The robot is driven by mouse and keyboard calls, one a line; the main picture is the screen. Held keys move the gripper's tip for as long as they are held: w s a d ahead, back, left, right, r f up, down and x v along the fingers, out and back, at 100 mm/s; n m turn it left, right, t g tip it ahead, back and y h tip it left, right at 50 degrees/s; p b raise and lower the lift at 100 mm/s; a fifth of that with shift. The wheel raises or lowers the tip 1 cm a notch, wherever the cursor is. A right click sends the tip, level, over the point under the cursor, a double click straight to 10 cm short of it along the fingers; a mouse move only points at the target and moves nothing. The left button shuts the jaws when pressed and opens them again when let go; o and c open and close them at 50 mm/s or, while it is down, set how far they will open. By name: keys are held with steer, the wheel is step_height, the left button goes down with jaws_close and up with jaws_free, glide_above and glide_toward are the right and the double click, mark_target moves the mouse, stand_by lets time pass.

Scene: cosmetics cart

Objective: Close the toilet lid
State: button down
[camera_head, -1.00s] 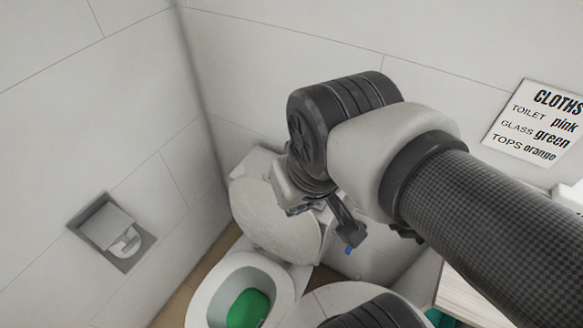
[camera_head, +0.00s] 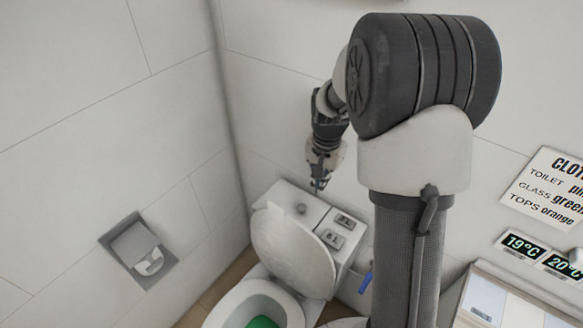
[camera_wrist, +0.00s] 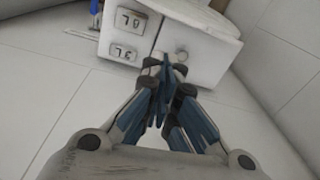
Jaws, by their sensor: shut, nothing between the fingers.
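The toilet lid (camera_head: 290,247) is white and stands raised, leaning back toward the cistern (camera_head: 311,207). The toilet bowl (camera_head: 252,303) below is open, with green (camera_head: 262,322) inside. My gripper (camera_head: 317,188) is over the back of the cistern, behind the raised lid, pointing down. In the wrist view my gripper (camera_wrist: 162,122) has its blue fingertips together and nothing between them. The cistern (camera_wrist: 147,60) shows there beyond the fingertips, with part of the white lid (camera_wrist: 205,17) at the top. I cannot tell whether the fingertips touch the cistern.
Walls close in at left and behind. A paper holder (camera_head: 138,250) is set in the left wall. A sign (camera_head: 548,193) hangs at right, above two small temperature displays (camera_head: 523,244). A round button (camera_head: 301,208) and two small displays (camera_head: 333,238) sit on the cistern top.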

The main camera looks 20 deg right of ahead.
step_height(320, 180, down, 17)
steer(key=m+b, duration=0.1)
steer(key=b, duration=0.1)
steer(key=shift+s+a+f+m+g, duration=0.2)
steer(key=shift+m+g, duration=0.1)
steer(key=shift+m, duration=0.1)
stand_by(0.4)
